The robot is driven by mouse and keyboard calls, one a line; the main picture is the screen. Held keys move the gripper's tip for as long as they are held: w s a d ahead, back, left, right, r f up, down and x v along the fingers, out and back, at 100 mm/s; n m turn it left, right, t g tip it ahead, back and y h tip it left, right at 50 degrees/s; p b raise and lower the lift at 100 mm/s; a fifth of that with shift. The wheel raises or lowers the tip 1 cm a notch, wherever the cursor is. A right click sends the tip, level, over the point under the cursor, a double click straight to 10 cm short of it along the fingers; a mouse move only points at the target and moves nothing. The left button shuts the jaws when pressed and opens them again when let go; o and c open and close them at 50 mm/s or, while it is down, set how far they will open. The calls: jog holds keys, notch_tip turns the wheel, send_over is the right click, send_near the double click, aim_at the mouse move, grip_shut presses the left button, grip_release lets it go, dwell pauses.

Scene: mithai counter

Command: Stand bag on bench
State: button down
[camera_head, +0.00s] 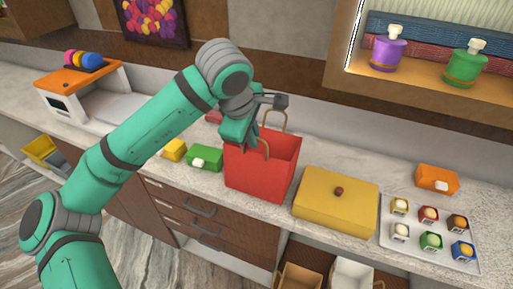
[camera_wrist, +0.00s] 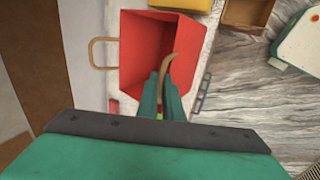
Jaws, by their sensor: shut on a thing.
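A red bag (camera_head: 262,172) with two tan loop handles stands upright at the counter (camera_head: 400,190), between a green box and a yellow lidded box. From the head view I cannot tell whether its base touches the counter. My gripper (camera_head: 250,138) is at the bag's top left, over its opening. In the wrist view my gripper (camera_wrist: 165,95) is shut on one handle of the bag (camera_wrist: 140,60), and the open inside looks empty. The other handle stands free on the far side.
A yellow box with a brown knob (camera_head: 335,204) is close on the bag's right. A green box (camera_head: 205,157) and a yellow box (camera_head: 174,150) are on its left. A tray (camera_head: 385,235) of several small sweets boxes and an orange box (camera_head: 437,180) are farther right. An orange-topped machine (camera_head: 80,77) stands left.

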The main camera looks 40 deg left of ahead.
jog(key=shift+s+x, duration=0.2)
jog(key=shift+x, duration=2.55)
jog(key=c, duration=1.9)
grip_release()
jog(key=shift+d+f, duration=0.1)
jog(key=shift+d, duration=0.1)
jog(key=v, duration=1.2)
jog(key=shift+s, duration=0.1)
jog(key=shift+a, duration=0.1)
